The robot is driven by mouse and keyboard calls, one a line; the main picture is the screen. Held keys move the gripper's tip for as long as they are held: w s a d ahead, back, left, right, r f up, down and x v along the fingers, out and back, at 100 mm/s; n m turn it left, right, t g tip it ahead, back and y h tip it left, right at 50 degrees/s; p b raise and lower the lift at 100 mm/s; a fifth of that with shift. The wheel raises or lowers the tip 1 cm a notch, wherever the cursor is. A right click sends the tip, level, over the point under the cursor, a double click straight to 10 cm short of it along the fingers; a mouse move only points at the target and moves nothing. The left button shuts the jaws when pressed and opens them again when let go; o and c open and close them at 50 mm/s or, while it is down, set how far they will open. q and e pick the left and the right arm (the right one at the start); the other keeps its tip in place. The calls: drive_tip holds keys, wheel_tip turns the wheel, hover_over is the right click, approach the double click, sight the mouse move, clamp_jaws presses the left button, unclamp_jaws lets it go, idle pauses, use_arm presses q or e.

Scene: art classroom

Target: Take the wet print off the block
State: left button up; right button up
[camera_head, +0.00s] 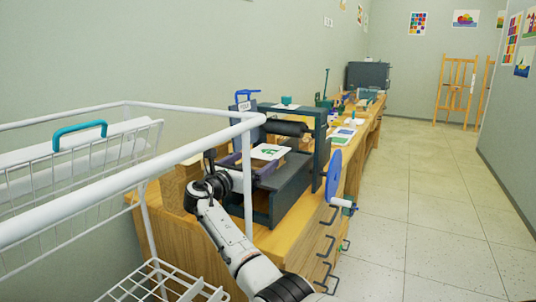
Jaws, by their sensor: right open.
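A white print (269,151) with a green design lies on the bed of the dark grey press (290,182), close to the black roller. The block is not distinguishable; the paper may cover it. My right gripper (209,156) comes up from the bottom of the view. It is open, left of the print and apart from it, near the purple part (232,160) of the press. Its fingertips are small and partly hard to make out. My left gripper is not in view.
A white wire rack (115,190) with a teal handle (80,130) fills the left, its rail crossing in front of the press. A blue wheel (333,176) sticks out on the press's right. Prints and tools lie farther along the wooden bench (300,240). The floor at right is clear.

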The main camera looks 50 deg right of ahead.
drive_tip(key=shift+d, duration=0.35)
drive_tip(key=c, duration=0.7)
drive_tip(key=shift+r, duration=0.1)
